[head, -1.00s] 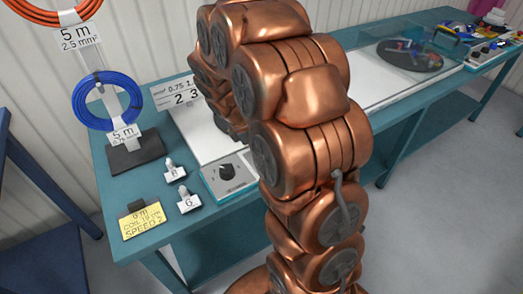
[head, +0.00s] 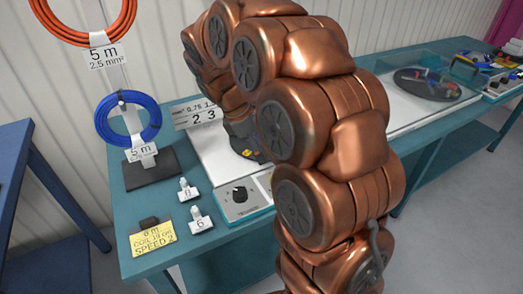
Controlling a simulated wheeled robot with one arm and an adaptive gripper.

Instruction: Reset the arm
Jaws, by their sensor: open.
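My copper-coloured arm fills the middle of the head view and curves up and over towards the bench. At its far end a dark grey part (head: 241,136) shows beside the arm, low over the white panel on the bench. No gripper fingers can be made out; my arm hides that area. No object can be seen held.
A teal bench (head: 150,262) runs along the wall. On it are a blue cable coil (head: 102,127) on a stand, a yellow note (head: 152,241), a knob box (head: 240,197), small numbered tags and a clear-covered turntable (head: 427,84). An orange coil (head: 128,22) hangs above. A blue table (head: 14,165) stands left.

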